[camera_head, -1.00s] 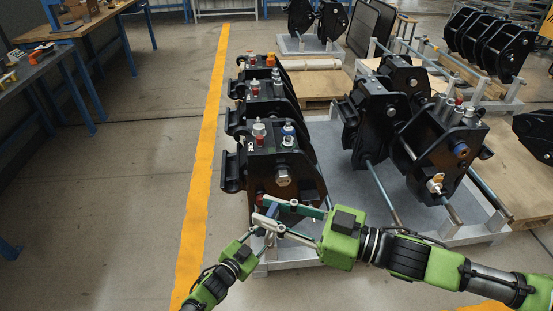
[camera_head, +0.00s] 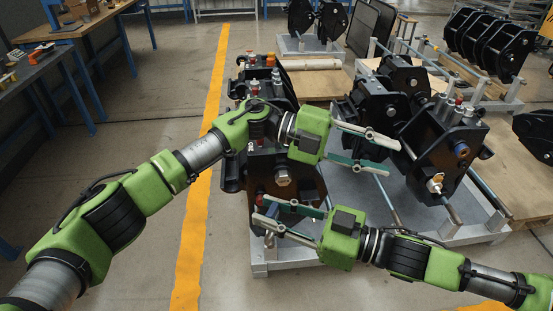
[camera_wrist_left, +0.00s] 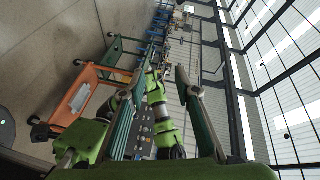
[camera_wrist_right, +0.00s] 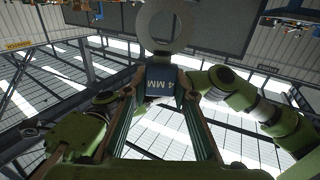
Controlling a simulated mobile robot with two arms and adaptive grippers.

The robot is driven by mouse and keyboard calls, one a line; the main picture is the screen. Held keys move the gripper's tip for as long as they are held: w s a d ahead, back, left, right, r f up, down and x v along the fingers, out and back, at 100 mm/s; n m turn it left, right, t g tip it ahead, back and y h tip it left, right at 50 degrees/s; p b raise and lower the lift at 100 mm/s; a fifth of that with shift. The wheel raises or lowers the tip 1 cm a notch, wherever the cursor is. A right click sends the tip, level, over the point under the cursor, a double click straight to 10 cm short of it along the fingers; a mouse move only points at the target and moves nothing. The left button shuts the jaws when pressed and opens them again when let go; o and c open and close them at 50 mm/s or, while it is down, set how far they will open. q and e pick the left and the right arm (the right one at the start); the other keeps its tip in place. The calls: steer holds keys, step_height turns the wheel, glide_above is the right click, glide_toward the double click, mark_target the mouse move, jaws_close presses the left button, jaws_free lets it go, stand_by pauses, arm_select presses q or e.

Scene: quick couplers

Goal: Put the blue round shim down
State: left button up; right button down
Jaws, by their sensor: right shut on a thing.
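The blue round shim (camera_wrist_right: 160,84) is a grey ring on a blue tab marked "4 MM", seen in the right wrist view. My right gripper (camera_head: 257,209) is shut on the blue tab, and the ring stands out beyond the fingertips. In the head view the gripper is in front of the nearest black coupler (camera_head: 284,160), and only a small blue patch of the shim shows. My left gripper (camera_head: 393,158) is open and empty, above and to the right of the right gripper. Its spread fingers also show in the left wrist view (camera_wrist_left: 165,65).
Black couplers stand on a grey metal pallet frame (camera_head: 345,185); another coupler (camera_head: 445,150) is close right of my left gripper. Workbenches (camera_head: 60,55) are at the far left. Open floor with a yellow line (camera_head: 205,185) lies left of the pallet. My left arm partly hides the left couplers.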

arm_select(q)
steer(key=s+a+m+y, duration=0.2)
steer(key=s+m+y, duration=0.1)
steer(key=s+y, duration=0.15)
steer(key=m+t+y, duration=0.1)
steer(key=t+y, duration=0.3)
steer(key=y, duration=0.8)
glide_toward(273, 208)
steer(key=f, duration=0.3)
steer(key=s+f, duration=0.1)
steer(key=f, duration=0.3)
steer(key=a+f, duration=0.1)
steer(key=f, duration=0.3)
steer(key=shift+s+f, duration=0.1)
steer(key=shift+s, duration=0.3)
jaws_close()
arm_select(e)
steer(key=c, duration=1.6)
jaws_free()
